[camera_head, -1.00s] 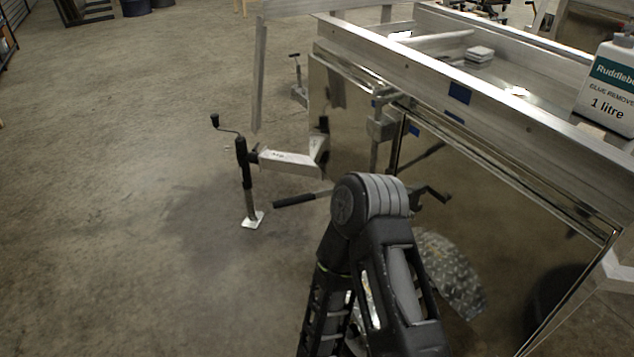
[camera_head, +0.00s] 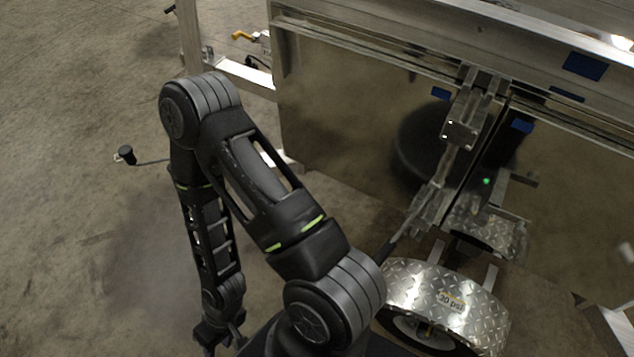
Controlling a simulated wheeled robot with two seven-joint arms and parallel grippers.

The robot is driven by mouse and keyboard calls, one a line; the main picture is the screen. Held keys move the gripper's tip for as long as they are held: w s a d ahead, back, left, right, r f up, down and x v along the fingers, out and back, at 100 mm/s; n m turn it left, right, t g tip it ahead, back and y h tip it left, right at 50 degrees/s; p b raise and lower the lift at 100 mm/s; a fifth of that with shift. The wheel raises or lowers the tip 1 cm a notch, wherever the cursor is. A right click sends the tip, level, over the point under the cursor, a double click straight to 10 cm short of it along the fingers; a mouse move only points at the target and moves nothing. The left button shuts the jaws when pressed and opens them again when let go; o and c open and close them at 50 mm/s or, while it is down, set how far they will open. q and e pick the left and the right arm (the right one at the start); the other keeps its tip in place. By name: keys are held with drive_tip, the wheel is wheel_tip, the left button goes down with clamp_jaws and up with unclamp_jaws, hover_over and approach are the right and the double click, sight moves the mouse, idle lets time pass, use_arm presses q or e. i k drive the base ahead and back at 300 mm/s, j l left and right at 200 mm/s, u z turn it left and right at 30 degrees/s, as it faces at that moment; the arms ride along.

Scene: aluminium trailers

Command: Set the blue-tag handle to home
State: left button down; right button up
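A metal latch bracket (camera_head: 463,132) is on the trailer's shiny side panel. A lever handle (camera_head: 412,222) slants down and left from it, with a dark grip at its lower end partly behind my arm. Small blue tags sit on the panel, one left of the latch (camera_head: 440,93) and one right of it (camera_head: 521,126); I cannot tell which belongs to the handle. My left gripper (camera_head: 218,338) hangs low at the lower left, well apart from the latch. Its fingers are dark and partly cut off, so its opening is unclear. My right gripper is out of view.
A diamond-plate wheel guard (camera_head: 445,300) over a tyre stands below the latch. The trailer's top rail (camera_head: 420,30) carries a larger blue tag (camera_head: 585,65). A crank knob (camera_head: 125,155) sticks out at the left. Bare concrete floor lies on the left.

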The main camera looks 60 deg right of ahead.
sight(433, 190)
drive_tip(key=i, duration=1.05)
drive_tip(key=z, duration=3.85)
drive_tip(key=i+z, duration=0.15)
drive_tip(key=i, duration=0.35)
drive_tip(key=k, duration=0.2)
drive_tip(key=k+j+u, duration=0.15)
drive_tip(key=j, duration=0.15)
drive_tip(key=k+j+u, duration=0.15)
drive_tip(key=j+u, duration=0.1)
drive_tip(key=j, duration=0.3)
drive_tip(key=k, duration=0.05)
